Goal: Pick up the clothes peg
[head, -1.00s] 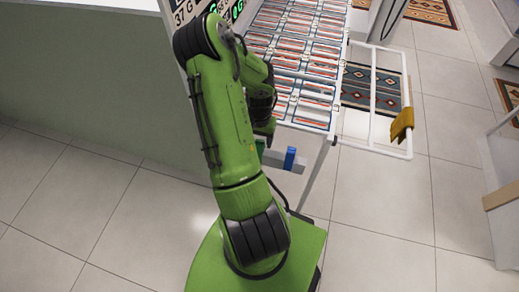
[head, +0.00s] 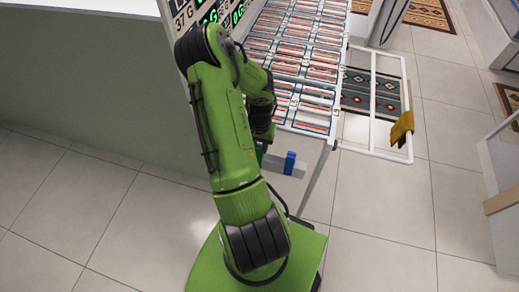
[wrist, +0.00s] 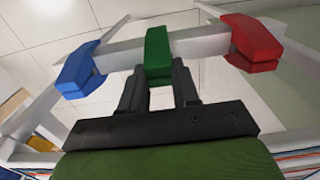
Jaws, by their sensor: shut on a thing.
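Three clothes pegs show along a pale bar (wrist: 205,43) in the wrist view: a blue peg (wrist: 82,70) at left, a green peg (wrist: 158,55) in the middle and a red peg (wrist: 257,45) at right. My gripper (wrist: 159,82) is shut on the green peg, with one finger on each side of its lower part. The green peg overlaps the bar, and I cannot tell whether it is clipped on it. In the head view the blue peg (head: 290,162) and a bit of the green peg (head: 261,153) show. My arm hides the red peg and my fingertips there.
A white rack (head: 300,60) with rows of patterned slots stands just beyond the bar. A white rail frame (head: 375,153) juts out at right with a mustard cloth (head: 401,130) on it. A green-grey wall (head: 80,75) is at left. Tiled floor in front is clear.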

